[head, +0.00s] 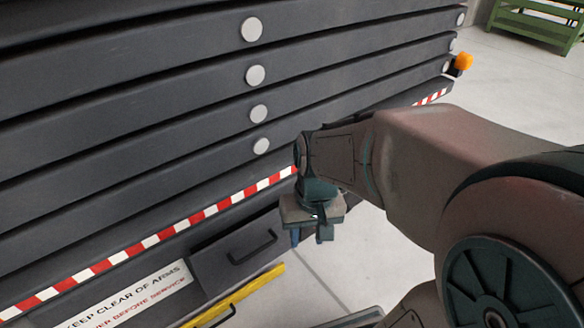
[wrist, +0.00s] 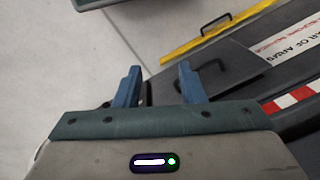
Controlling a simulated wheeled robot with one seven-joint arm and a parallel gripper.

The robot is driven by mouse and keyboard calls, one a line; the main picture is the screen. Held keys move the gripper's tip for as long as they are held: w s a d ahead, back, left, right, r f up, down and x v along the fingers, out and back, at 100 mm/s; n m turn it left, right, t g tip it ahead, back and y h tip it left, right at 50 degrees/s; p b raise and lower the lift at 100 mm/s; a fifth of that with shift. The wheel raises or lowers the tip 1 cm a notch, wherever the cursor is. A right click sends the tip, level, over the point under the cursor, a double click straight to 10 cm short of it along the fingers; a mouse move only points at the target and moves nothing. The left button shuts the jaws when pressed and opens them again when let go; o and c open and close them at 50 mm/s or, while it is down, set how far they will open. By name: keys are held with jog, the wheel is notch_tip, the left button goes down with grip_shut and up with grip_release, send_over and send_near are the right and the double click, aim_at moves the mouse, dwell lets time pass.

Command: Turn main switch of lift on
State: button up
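The lift (head: 120,130) fills the left and middle of the head view as a stack of dark grey slanting arms with pale round pins. I cannot make out its main switch in either view. A dark panel with a black handle (head: 253,247) is low on the lift; the handle also shows in the wrist view (wrist: 213,75). My gripper (head: 310,238) points down, just right of this panel in the head view. In the wrist view its two blue fingers (wrist: 160,84) are apart, with no object clearly held between them.
A red-and-white striped edge (head: 150,240) runs along the lift above a white warning label (head: 130,300). A yellow bar (head: 240,297) lies low in front. An orange lamp (head: 464,61) sits at the lift's far end. Pale floor (head: 510,85) is open behind; a green rack (head: 535,22) stands there.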

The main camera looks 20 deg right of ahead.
jog(key=w+d+f+m+y+p, duration=0.1)
jog(key=w+d+f+m+y, duration=0.25)
jog(key=f, duration=0.25)
jog(key=w+d+f+m+t+y, duration=0.1)
jog(key=w+d+f+m+y, duration=0.1)
jog(key=w+f+m+y, duration=0.25)
jog(key=w+d+f+m+y+p, duration=0.1)
jog(key=d+f+m+y, duration=0.2)
jog(key=f+m, duration=0.3)
jog(key=w+d+f+m+t+h+p, duration=0.1)
jog(key=d+f+m+t+h, duration=0.2)
jog(key=d+f+m+t, duration=0.45)
jog(key=d+f+m+t+h, duration=0.2)
jog(key=d+f+m+t, duration=0.2)
jog(key=f+m+t, duration=0.6)
jog(key=w+a+f+g+b, duration=0.1)
jog(key=w+a+b, duration=0.3)
jog(key=w, duration=0.9)
jog(key=shift+a+f+n+h, duration=0.15)
jog(key=shift+n+h, duration=0.15)
jog(key=shift+n, duration=0.05)
jog(key=shift+g, duration=0.25)
grip_shut()
